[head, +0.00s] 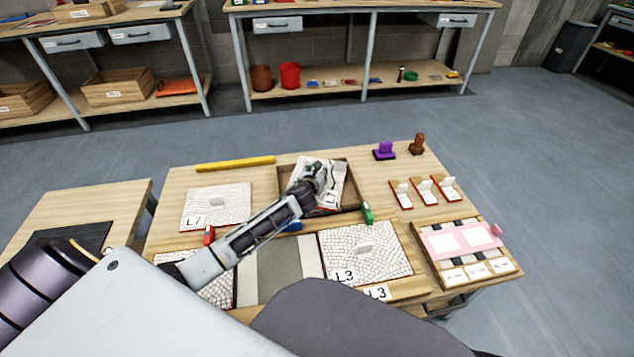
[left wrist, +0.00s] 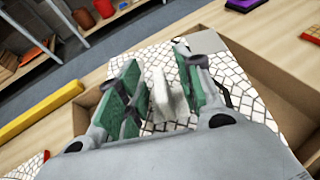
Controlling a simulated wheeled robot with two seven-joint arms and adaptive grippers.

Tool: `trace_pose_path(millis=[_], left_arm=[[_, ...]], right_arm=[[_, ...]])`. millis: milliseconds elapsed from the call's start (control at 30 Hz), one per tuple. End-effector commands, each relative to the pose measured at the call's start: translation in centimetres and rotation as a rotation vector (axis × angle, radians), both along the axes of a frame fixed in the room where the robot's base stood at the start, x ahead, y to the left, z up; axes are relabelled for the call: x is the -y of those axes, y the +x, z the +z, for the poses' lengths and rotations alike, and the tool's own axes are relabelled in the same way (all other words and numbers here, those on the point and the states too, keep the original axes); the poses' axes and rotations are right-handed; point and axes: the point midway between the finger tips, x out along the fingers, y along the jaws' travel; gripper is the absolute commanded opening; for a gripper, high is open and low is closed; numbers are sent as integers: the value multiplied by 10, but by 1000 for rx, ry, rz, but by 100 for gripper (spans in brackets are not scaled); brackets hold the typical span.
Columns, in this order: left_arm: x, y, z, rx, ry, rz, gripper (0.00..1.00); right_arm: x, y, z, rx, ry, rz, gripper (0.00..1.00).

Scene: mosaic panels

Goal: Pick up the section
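A white mosaic section (head: 330,191) with a pale upright handle lies in a shallow wooden box at the table's middle. In the left wrist view the section (left wrist: 243,97) fills the space behind and beside the fingers. My left gripper (head: 318,176) is over it. In the left wrist view my left gripper (left wrist: 162,88) is open, its green-padded fingers on either side of the pale handle (left wrist: 161,97), with gaps visible. The gripper partly hides the section in the head view. My right gripper is not in view.
The wooden box (head: 284,176) has raised walls around the section. An L7 panel (head: 232,195) lies left; an L3 panel (head: 385,262) lies in front right. A yellow bar (head: 235,163), purple block (head: 384,152), brown stamp (head: 417,145) and green item (head: 367,213) are nearby.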

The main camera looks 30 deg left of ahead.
Motion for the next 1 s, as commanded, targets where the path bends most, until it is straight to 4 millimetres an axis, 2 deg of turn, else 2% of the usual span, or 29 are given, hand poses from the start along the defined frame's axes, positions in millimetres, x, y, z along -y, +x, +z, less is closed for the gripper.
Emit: trace_pose_path(millis=[267,533,1000], left_arm=[[0,0,0,0,0,0,34],[0,0,0,-1,0,0,0],[0,1,2,3,0,-1,0]], right_arm=[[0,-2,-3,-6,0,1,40],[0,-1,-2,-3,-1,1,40],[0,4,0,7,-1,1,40]])
